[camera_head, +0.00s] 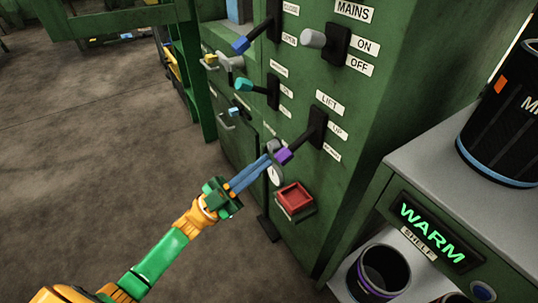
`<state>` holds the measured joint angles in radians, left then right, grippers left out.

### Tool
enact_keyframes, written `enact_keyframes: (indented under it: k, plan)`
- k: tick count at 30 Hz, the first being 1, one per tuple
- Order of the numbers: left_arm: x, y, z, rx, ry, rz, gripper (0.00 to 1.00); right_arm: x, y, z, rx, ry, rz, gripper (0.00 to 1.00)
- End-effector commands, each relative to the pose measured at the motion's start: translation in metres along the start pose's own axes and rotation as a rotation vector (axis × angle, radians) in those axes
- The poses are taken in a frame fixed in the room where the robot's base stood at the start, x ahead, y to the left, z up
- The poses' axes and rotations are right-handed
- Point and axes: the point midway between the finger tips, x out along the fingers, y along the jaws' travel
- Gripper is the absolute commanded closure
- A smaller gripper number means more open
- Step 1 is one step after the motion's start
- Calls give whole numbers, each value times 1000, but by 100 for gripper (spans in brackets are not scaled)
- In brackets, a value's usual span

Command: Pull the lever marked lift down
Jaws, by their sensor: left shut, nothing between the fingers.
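The lever marked lift has a purple handle (284,156) on a black mount (316,128) on the green cabinet's front. Labels LIFT and UP stand beside it; the lower label is too small to read. The handle points out toward the lower left. My left gripper (272,162) reaches up from the lower left with its blue fingers shut and empty. Its fingertips are at or just beside the purple handle; I cannot tell whether they touch. My right gripper is not in view.
Above are a grey MAINS lever (314,39), a blue lever (241,44) and a teal lever (244,85). A red square tray or button (294,197) sits below the lift lever. A grey shelf unit with a WARM display (436,230) stands at right.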

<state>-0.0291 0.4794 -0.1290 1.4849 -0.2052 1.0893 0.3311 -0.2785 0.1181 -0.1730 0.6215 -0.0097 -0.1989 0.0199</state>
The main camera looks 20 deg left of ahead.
Motion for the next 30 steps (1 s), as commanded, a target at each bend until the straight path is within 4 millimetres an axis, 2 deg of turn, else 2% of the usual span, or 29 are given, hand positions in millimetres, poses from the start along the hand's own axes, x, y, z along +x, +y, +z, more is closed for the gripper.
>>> enact_keyframes:
  k: [1, 3, 9, 13, 26, 28, 29, 30]
  plan:
    - [-16, 4, 7, -2, -5, 0, 100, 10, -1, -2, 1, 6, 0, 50]
    - [-32, 5, 10, -1, -6, 1, 100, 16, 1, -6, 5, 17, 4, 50]
    - [-62, 6, 13, 0, -2, 1, 100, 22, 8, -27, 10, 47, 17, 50]
    - [-69, 6, 12, 0, -1, 0, 100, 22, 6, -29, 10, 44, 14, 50]
    - [-69, 6, 12, 0, 0, 0, 100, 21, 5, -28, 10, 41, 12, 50]
    - [-72, 5, 20, -5, -34, -18, 100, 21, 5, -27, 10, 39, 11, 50]
    - [-75, 5, 30, -10, -75, -39, 100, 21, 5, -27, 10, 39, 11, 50]
    - [-84, 4, 50, -22, -162, -81, 100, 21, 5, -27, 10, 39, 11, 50]
